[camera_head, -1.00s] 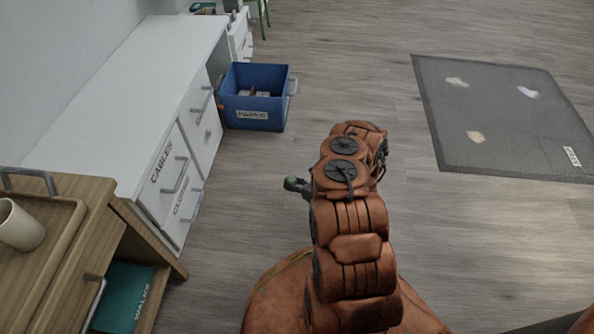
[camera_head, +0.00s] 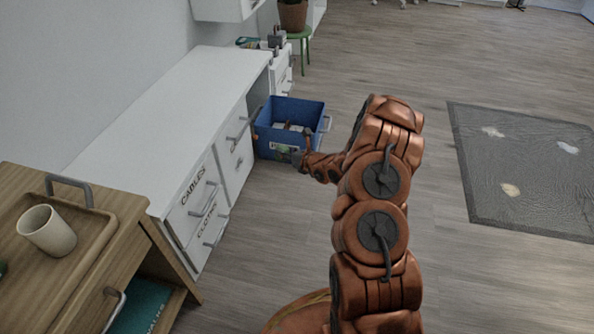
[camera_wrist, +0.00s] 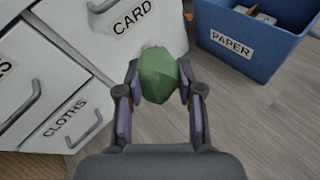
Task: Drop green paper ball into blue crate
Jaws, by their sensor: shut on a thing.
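The green paper ball (camera_wrist: 158,75) is held between the two fingers of my gripper (camera_wrist: 160,92) in the wrist view. My gripper is shut on it. In the head view my gripper (camera_head: 297,160) is small and lies in front of the near side of the blue crate (camera_head: 268,137). In the wrist view the blue crate (camera_wrist: 262,55), labelled PAPER, stands to the upper right of the ball, with papers inside. The ball appears apart from the crate, in front of the white drawers. The crate stands on the floor beside the desk.
The white desk (camera_head: 150,110) has drawers (camera_head: 197,215) labelled CABLES and CLOTHS. A wooden cart (camera_head: 75,275) with a tray and cup (camera_head: 47,231) is at the left. A grey mat (camera_head: 530,190) with crumpled papers lies at the right. Floor between mat and crate is clear.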

